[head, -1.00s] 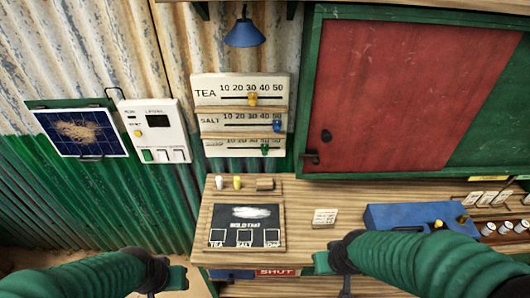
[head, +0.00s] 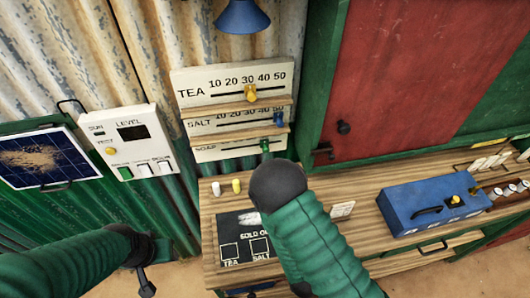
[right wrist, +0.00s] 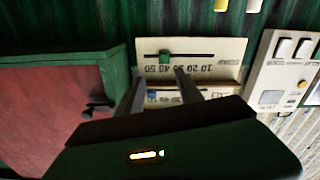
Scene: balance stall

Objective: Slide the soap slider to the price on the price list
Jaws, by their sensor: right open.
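The soap slider is a green knob (head: 265,146) on the lowest white slider board (head: 220,150), under the tea and salt rows. It also shows in the upside-down right wrist view (right wrist: 165,57), close to the 40 mark. My right gripper (right wrist: 160,86) is open and empty, its two fingers pointing at the soap board with the knob just past their tips. In the head view my right forearm hides that gripper. A small white card (head: 342,209), maybe the price list, lies on the counter, its writing too small to read. My left gripper (head: 152,272) is low at the left, its jaws unclear.
The tea knob (head: 250,93) is yellow and the salt knob (head: 278,118) is blue, right above the soap row. A red shutter (head: 410,80) in a green frame stands close on the right. A blue box (head: 430,205) and a dark sold-out board (head: 232,225) occupy the counter.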

